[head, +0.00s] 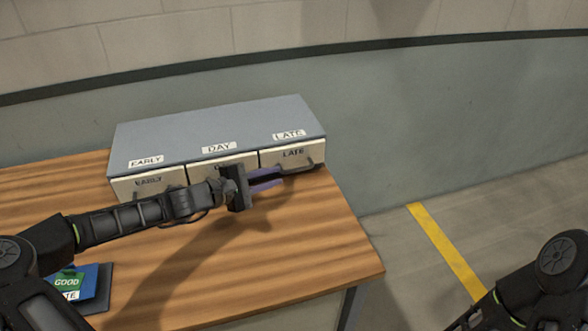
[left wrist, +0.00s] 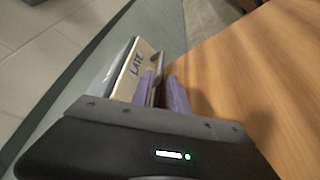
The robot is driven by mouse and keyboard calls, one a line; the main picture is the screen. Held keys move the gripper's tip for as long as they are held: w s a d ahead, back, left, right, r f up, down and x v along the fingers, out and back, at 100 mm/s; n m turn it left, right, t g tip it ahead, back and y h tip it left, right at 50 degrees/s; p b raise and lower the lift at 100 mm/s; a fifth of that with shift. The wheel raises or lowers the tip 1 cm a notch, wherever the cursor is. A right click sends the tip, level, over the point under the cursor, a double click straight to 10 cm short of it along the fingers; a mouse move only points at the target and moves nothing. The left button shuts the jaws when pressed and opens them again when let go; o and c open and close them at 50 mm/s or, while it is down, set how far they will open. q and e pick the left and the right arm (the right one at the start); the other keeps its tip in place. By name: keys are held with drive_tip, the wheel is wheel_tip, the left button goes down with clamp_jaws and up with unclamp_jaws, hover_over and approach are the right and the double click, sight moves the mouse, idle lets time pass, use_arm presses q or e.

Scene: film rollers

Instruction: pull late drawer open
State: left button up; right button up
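The late drawer (head: 292,156) is the right-hand one of three in a grey cabinet (head: 215,130) on the table. Its cream front, labelled LATE, looks level with the others. It also shows in the left wrist view (left wrist: 133,70). Its dark handle (head: 312,165) sticks out low on the front. My left gripper (head: 283,175) reaches from the left, its purple fingers at the handle's left part. In the left wrist view the fingers (left wrist: 163,90) stand apart, with the handle by their tips; contact is unclear. My right gripper is out of view.
The early drawer (head: 148,186) and the day drawer (head: 205,170) are beside it, the day one partly hidden by my left gripper. Blue and green cards (head: 72,284) lie at the table's left. The wooden table (head: 290,255) is clear in front of the late drawer.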

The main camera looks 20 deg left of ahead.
sight(288, 172)
use_arm(q)
drive_tip(key=x, duration=0.7)
drive_tip(key=shift+w+d+p, duration=0.15)
drive_tip(key=shift+w+p, duration=0.05)
drive_tip(key=shift+p, duration=0.15)
drive_tip(key=shift+c, duration=0.3)
clamp_jaws()
drive_tip(key=shift+f, duration=0.1)
idle(0.6)
